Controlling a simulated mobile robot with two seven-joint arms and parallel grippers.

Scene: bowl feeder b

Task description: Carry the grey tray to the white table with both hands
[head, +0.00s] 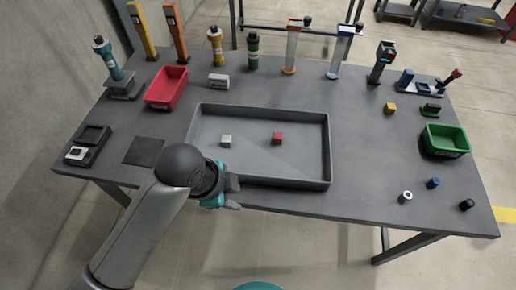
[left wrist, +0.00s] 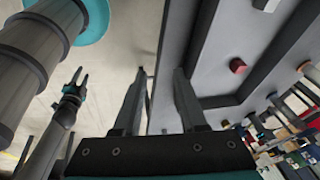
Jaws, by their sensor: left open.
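The grey tray (head: 331,160) lies flat on the dark grey workbench. A white cube (head: 226,141) and a red cube (head: 277,138) sit in it. My left gripper (head: 232,192) is at the tray's near left corner, by the front wall. In the left wrist view its two fingers (left wrist: 160,74) are apart, with a dark edge showing between them; I cannot tell whether they touch the tray. The red cube (left wrist: 238,65) also shows there. A second gripper (left wrist: 82,76), apparently my right one, is away from the tray; its jaws are too small to judge. No white table is seen.
A red bin (head: 167,88) stands behind left of the tray and a green bin (head: 445,141) to its right. Bottles and stands line the bench's back. Small cylinders (head: 405,197) lie at the front right. A dark square mat (head: 144,151) is left of the tray.

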